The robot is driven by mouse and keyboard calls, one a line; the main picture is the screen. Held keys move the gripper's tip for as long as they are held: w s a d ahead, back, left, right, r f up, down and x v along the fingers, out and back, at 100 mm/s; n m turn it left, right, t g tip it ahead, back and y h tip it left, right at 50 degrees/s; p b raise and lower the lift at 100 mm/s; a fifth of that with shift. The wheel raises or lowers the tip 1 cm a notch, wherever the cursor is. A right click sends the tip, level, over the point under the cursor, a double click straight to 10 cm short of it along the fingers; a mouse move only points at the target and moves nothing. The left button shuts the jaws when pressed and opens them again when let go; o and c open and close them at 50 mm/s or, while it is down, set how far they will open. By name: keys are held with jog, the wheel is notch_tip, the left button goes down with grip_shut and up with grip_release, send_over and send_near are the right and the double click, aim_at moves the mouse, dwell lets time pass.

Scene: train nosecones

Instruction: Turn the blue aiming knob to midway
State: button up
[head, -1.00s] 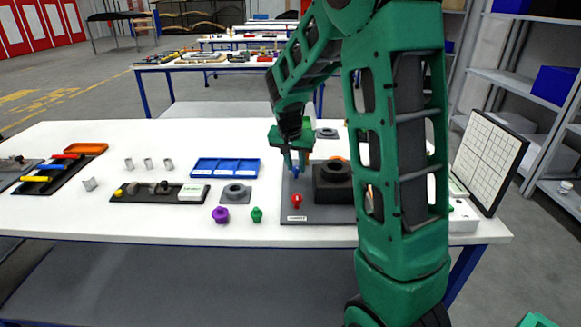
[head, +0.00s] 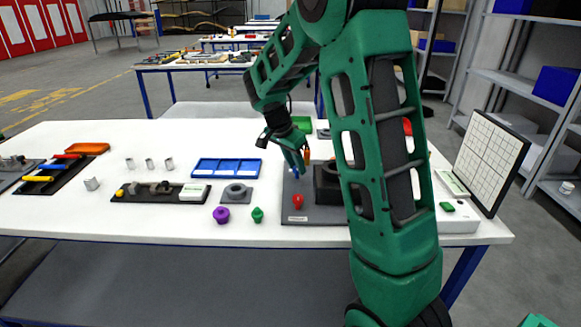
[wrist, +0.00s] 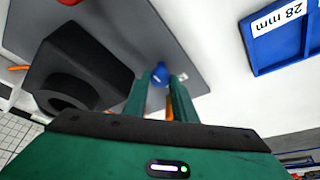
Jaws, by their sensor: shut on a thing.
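The blue aiming knob (wrist: 159,73) sits between my gripper's green fingers in the wrist view. It stands on the dark grey base plate (head: 310,214), beside the black block with a round ring (head: 325,182). In the head view only a little of the blue knob (head: 293,172) shows beneath the fingers. My gripper (wrist: 158,88) is shut on the knob and is tilted in the head view. A red knob (head: 298,202) stands at the front of the same plate.
A blue tray (head: 226,168) marked 28 mm in the wrist view lies left of the plate. Purple (head: 221,214) and green (head: 257,214) knobs stand on the table at front left. A gridded panel (head: 490,160) stands at the right.

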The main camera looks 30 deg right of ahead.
jog(key=shift+w+a+r, duration=0.15)
jog(key=shift+w+a, duration=0.2)
jog(key=shift+w, duration=0.05)
jog(key=o, duration=0.7)
jog(key=shift+o, duration=0.2)
jog(key=shift+d, duration=0.1)
jog(key=shift+s+d, duration=0.1)
jog(key=shift+s, duration=0.1)
jog(key=v, duration=1)
jog(key=shift+r, duration=0.25)
jog(key=shift+s, duration=0.1)
